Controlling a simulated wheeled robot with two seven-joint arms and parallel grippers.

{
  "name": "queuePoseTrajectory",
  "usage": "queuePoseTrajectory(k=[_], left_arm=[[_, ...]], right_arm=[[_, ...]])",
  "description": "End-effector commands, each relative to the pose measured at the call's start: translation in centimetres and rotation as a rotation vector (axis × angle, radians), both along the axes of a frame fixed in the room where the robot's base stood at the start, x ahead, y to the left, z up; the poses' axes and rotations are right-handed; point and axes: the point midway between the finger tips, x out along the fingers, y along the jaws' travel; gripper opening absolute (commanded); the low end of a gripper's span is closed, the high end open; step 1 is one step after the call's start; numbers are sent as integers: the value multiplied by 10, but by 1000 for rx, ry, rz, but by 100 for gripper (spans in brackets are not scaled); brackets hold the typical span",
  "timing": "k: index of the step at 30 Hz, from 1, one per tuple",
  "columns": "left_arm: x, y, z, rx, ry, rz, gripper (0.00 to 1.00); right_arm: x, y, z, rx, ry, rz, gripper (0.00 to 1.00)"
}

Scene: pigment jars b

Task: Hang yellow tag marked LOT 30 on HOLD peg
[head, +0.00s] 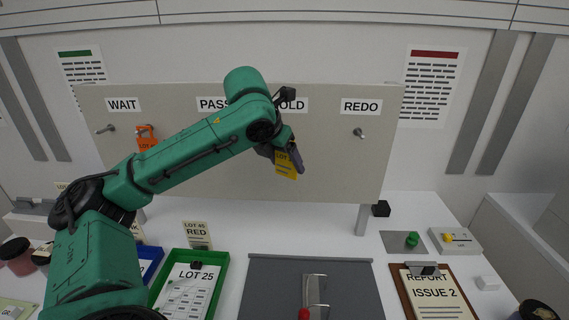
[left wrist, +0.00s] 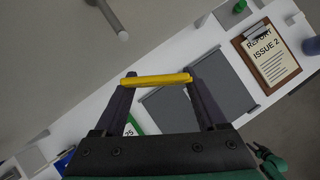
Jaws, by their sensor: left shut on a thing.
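My left gripper (head: 282,152) is shut on the yellow tag (head: 286,167), holding it in front of the board below the HOLD label (head: 293,105). The tag hangs down with dark print; its lot number is too small to read surely. In the left wrist view the tag (left wrist: 155,80) shows edge-on as a yellow bar between the fingertips (left wrist: 157,82). A grey peg (left wrist: 122,35) sticks out of the board beyond the tag, apart from it. In the head view the HOLD peg is hidden behind my left arm.
Below lie a green tray (head: 218,290), a grey mat (head: 355,285) with a red-handled tool, and a clipboard (head: 402,300).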

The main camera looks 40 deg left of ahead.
Motion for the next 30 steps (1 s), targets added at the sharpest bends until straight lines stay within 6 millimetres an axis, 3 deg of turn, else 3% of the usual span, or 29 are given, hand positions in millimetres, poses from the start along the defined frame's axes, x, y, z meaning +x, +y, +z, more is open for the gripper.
queuePoseTrajectory(k=[24, 30], left_arm=[[48, 37, -3, -1, 1, -1, 22], [57, 44, -9, 1, 3, 0, 22]], right_arm=[[0, -4, 18, -5, 0, -2, 50], [0, -4, 31, -5, -1, -2, 50]])
